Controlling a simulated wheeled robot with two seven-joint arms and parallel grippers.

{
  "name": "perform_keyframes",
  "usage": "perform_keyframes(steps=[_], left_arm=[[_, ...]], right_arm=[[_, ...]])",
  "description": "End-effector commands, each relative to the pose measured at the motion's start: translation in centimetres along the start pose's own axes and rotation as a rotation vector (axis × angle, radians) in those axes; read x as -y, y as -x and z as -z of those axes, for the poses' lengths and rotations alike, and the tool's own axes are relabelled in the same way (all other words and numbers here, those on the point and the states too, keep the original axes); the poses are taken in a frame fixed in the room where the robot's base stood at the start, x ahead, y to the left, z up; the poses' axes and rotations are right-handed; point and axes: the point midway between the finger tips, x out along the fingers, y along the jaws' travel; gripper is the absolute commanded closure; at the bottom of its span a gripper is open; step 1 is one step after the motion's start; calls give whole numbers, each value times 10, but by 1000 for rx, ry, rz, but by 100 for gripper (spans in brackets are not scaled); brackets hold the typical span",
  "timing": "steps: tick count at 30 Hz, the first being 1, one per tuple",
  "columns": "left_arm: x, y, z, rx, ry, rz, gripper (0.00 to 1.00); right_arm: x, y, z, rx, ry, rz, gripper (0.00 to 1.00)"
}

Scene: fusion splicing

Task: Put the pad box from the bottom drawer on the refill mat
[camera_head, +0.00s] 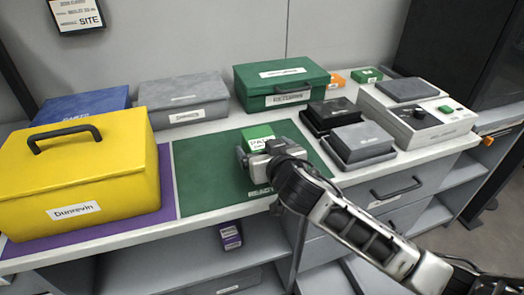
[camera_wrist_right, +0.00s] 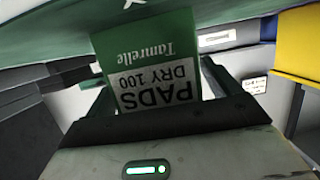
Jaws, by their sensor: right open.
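The pad box (camera_head: 257,133) is green with a white label and shows at the middle of the dark green refill mat (camera_head: 205,180) in the head view. My right gripper (camera_head: 256,150) is over the mat, in front of the box, and hides its lower part. In the right wrist view the pad box (camera_wrist_right: 148,55) reads "PADS DRY 100" upside down and lies between the open fingers of the right gripper (camera_wrist_right: 155,90). I cannot tell whether its base rests fully on the mat. My left gripper is not in view.
A yellow case (camera_head: 80,180) stands on a purple mat at left. A green case (camera_head: 281,82) and a grey case (camera_head: 180,100) stand behind. Dark and grey boxes (camera_head: 360,142) and a splicer-like device (camera_head: 418,115) are at right. The mat's left part is bare.

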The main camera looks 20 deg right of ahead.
Motion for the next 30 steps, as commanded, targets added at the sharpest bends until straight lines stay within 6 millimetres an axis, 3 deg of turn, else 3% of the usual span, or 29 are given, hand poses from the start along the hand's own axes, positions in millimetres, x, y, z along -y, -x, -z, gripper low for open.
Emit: perform_keyframes(steps=[6, 11, 14, 23, 30], left_arm=[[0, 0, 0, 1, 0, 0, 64], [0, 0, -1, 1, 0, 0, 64], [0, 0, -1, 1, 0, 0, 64], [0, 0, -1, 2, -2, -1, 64], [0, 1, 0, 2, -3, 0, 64]], right_arm=[[0, -1, 0, 1, -1, 1, 11], [0, 0, 0, 1, 0, 1, 55], [0, 0, 0, -1, 0, 1, 66], [0, 1, 4, -2, 0, 1, 65], [1, 9, 32, -6, -5, 2, 65]])
